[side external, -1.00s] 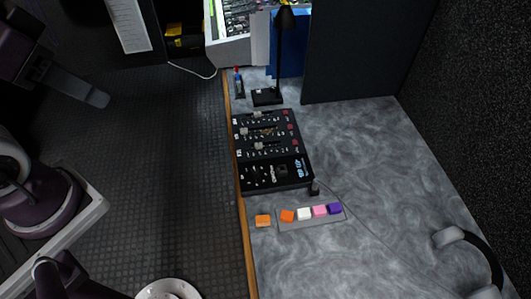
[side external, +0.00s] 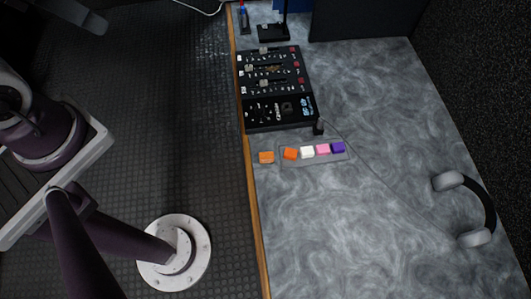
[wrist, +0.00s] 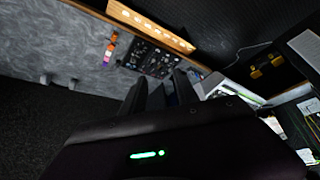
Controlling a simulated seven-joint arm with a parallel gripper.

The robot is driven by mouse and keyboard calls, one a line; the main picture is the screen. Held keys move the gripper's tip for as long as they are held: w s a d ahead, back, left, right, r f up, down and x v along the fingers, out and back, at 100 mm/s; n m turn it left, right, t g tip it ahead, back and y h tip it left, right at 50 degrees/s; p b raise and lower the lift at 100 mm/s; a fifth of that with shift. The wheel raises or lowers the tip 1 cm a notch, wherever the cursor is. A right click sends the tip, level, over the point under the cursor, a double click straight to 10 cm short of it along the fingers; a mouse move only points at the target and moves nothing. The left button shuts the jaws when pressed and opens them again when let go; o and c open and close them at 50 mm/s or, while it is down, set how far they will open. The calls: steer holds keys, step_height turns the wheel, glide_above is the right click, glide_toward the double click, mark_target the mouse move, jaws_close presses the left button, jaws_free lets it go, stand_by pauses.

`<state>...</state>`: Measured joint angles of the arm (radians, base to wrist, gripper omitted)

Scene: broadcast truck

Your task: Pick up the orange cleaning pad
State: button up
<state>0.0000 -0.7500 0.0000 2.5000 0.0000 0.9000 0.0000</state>
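Two small orange blocks show in the side external view, and I cannot tell for sure which is the cleaning pad. One orange block (side external: 266,157) lies alone near the desk's wooden edge. The other orange block (side external: 290,153) is at the left end of a row on a thin grey tray (side external: 312,161), beside a white, a pink and a purple block (side external: 338,147). In the wrist view the row is small and far off, with orange (wrist: 114,36) at its upper end. My gripper (wrist: 160,92) shows two dark fingers apart, with nothing seen between them, well away from the blocks.
A black mixer panel (side external: 278,90) stands just behind the blocks. Headphones (side external: 468,208) lie at the right, and a thin cable crosses the desk. A lamp base (side external: 273,32) and dark panel (side external: 365,18) are at the back. The desk (side external: 340,235) in front is clear.

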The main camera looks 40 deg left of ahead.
stand_by(0.3)
steer(key=shift+o, duration=1.2)
